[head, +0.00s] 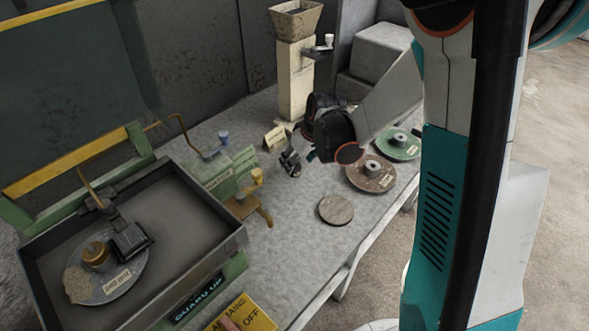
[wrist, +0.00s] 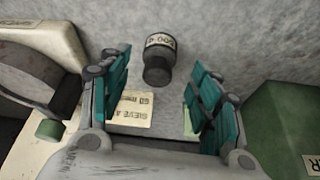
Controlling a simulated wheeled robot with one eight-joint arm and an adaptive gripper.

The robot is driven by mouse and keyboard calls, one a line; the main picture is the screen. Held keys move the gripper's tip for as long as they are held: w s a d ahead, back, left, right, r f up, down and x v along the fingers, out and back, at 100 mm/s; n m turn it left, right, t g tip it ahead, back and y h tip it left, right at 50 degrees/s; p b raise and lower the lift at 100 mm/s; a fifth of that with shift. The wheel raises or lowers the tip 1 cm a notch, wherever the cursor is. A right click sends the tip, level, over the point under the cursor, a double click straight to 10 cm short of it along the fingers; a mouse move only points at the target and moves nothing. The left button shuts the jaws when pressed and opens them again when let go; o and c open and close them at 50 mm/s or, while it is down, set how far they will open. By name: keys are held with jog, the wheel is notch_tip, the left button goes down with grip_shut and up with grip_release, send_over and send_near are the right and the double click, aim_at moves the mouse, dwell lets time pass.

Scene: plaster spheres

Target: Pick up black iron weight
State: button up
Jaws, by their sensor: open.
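The black iron weight (wrist: 158,60) is a small dark cylinder with a pale label on its end. In the wrist view it lies at upper centre, just beyond and between the two teal finger pads. My gripper (wrist: 163,86) is open, with nothing held between the fingers. In the head view a small dark object, which appears to be the weight (head: 291,162), is on the grey table beside my gripper (head: 308,152). The gripper partly hides that area, and its exact height above the table is hard to tell.
A tan label card (wrist: 132,108) lies between the fingers. A green block (wrist: 283,125) is close on the right, and a cream stand (head: 295,80) is close behind.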

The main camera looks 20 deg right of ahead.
jog(key=b+x, duration=0.2)
jog(key=x, duration=0.2)
jog(key=shift+w+f, duration=0.2)
jog(key=shift+f, duration=0.1)
jog(key=shift+r, duration=0.1)
grip_shut()
